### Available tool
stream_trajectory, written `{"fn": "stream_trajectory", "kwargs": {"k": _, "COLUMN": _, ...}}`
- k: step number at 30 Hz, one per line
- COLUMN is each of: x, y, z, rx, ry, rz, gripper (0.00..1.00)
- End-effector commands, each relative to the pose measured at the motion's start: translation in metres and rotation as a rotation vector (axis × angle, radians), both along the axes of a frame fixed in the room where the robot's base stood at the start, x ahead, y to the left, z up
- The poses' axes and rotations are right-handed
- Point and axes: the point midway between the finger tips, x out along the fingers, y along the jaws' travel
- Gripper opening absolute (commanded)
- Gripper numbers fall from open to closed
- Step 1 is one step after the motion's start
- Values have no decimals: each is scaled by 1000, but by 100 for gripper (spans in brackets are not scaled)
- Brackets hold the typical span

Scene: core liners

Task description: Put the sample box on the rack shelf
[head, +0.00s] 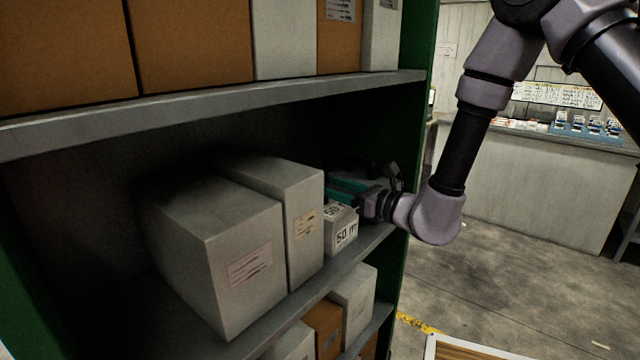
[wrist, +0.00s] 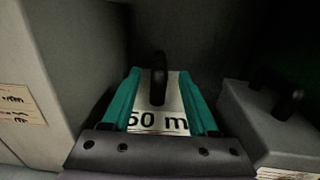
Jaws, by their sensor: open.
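The sample box (head: 342,236) is a small pale box marked "50 m". It stands upright on the middle rack shelf (head: 290,297), just right of the larger grey boxes. My gripper (head: 345,187) is over its top, reaching in from the right. In the wrist view, the box top (wrist: 158,121) with its "50 m" print shows between the two teal fingers of my gripper (wrist: 162,78). The jaws are open; I cannot tell whether either finger touches the box.
Two large grey boxes (head: 220,240) fill the shelf to the left. A grey box (wrist: 270,125) with dark knobs is close on the right in the wrist view. The upper shelf (head: 220,107) is overhead, and a green rack upright (head: 418,60) stands at the right.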

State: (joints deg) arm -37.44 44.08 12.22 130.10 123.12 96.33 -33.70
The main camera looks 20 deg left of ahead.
Motion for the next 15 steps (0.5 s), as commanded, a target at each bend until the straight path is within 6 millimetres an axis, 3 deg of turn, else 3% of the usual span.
{"fn": "stream_trajectory", "kwargs": {"k": 7, "x": -12, "y": -45, "z": -1, "rx": -2, "ry": 2, "rz": -2, "gripper": 60}}
{"fn": "stream_trajectory", "kwargs": {"k": 15, "x": -17, "y": -60, "z": 0, "rx": 0, "ry": -1, "rz": 0, "gripper": 60}}
